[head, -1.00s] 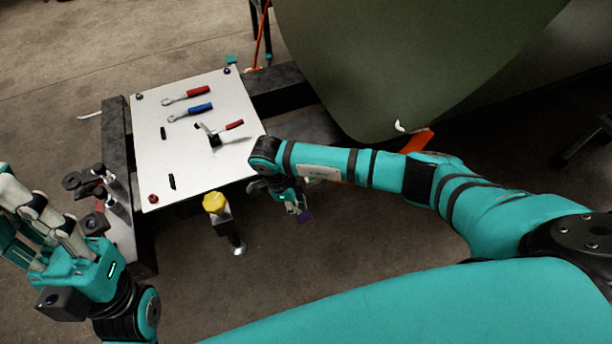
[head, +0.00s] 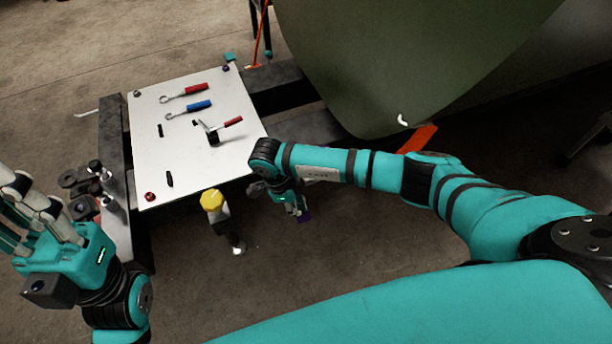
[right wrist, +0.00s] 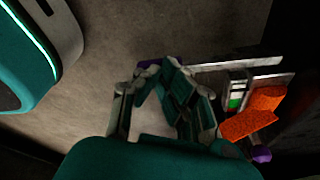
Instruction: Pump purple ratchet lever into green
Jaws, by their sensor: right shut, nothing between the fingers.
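My right gripper (head: 300,207) is low, in front of the white board's right corner. It is shut with nothing between its fingers; it also shows in the right wrist view (right wrist: 160,75). A small purple piece (head: 305,215) shows at its fingertips in the head view, and a purple end (right wrist: 176,64) shows just behind the fingers in the right wrist view. I cannot tell whether they touch. A gauge strip with green, white and red bands (right wrist: 236,98) is right of the fingers. My left gripper (head: 38,212) is at the left edge, partly cut off; its opening is unclear.
A white board (head: 170,140) holds a red-handled tool (head: 192,89), a blue-handled tool (head: 197,107) and small parts. A yellow-topped post (head: 212,200) stands left of my right gripper. A large green panel (head: 400,60) is behind.

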